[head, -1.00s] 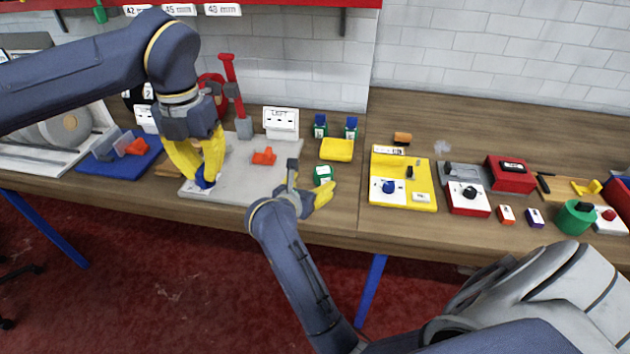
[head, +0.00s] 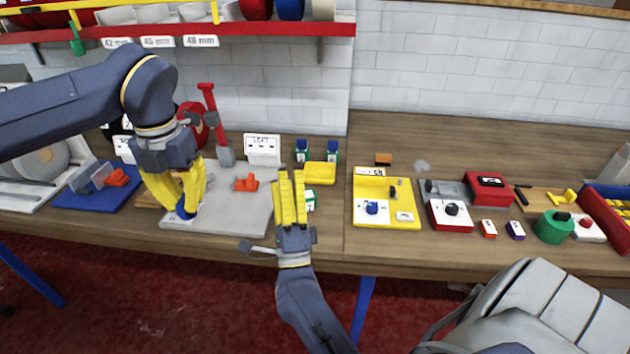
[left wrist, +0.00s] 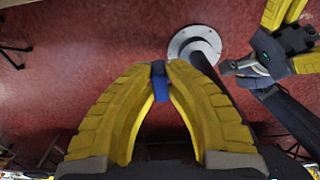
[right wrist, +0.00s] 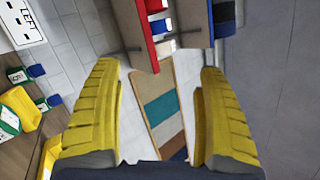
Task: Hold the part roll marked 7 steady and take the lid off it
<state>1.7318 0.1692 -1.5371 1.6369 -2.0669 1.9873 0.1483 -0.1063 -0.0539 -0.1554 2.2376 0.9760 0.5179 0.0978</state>
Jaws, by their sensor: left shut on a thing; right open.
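My left gripper (head: 184,212) is shut on a small blue piece (left wrist: 159,82), low at the front left of the grey plate (head: 225,208). The fingers hide most of the piece, and I cannot tell whether it is a lid. My right gripper (head: 290,178) is open and empty, its fingers pointing up in front of a green-and-white item (head: 311,201) that it partly hides. Two small green-and-white containers with blue tops, one on the left (head: 302,150) and one on the right (head: 332,150), stand at the back. I cannot read a 7 on anything.
An orange part (head: 247,183) lies on the grey plate, with a red upright tool (head: 214,120) behind it. A yellow tray (head: 320,173) lies behind the green-and-white item. A yellow panel (head: 385,215) with a blue knob is to the right.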

